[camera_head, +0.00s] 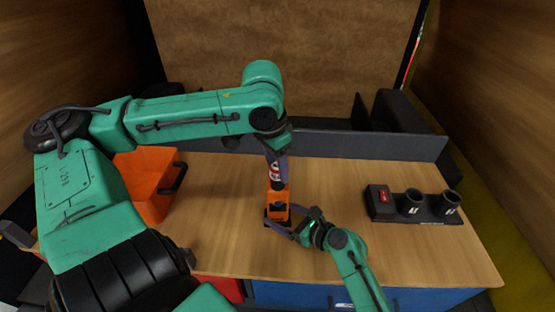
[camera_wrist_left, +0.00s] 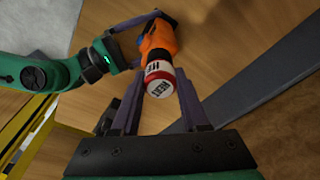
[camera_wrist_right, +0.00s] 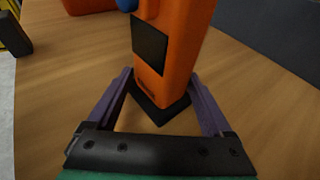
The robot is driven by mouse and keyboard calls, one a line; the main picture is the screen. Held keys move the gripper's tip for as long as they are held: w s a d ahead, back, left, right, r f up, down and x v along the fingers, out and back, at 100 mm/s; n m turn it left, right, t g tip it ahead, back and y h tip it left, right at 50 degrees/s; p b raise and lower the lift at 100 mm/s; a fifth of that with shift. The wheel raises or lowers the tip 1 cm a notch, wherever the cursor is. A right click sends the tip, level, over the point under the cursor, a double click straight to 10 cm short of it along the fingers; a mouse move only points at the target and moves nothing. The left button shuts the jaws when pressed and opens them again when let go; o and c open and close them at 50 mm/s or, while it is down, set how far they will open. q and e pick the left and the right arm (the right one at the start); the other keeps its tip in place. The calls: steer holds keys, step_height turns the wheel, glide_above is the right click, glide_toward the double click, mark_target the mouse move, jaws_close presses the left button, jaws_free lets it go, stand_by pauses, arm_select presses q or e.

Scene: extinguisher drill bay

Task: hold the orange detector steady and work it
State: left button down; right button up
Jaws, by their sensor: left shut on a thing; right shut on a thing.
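The orange detector (camera_head: 279,208) stands upright near the middle of the wooden table, with a black foot (camera_wrist_right: 160,108) under it and a dark screen (camera_wrist_right: 149,43) on one face. My right gripper (camera_head: 291,220) is shut on it low down, one finger on each side. A red and white can (camera_wrist_left: 160,80) with printed lettering is held by my left gripper (camera_wrist_left: 164,82), directly above the detector; it also shows in the head view (camera_head: 274,173). Whether the can touches the detector's top, I cannot tell. The detector's upper end is out of the right wrist view.
An orange bin (camera_head: 147,190) stands on the table's left side. A black holder (camera_head: 421,219) with two cups and a red panel is at the right. A grey rail (camera_head: 370,145) runs along the back.

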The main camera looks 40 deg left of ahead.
stand_by(0.3)
arm_select(q)
steer(key=shift+c, duration=1.7)
jaws_free()
step_height(320, 180, up, 12)
steer(key=s, duration=0.2)
steer(key=shift+a, duration=0.2)
steer(key=shift+w+f, duration=0.1)
arm_select(e)
steer(key=o, duration=0.7)
steer(key=shift+o, duration=0.2)
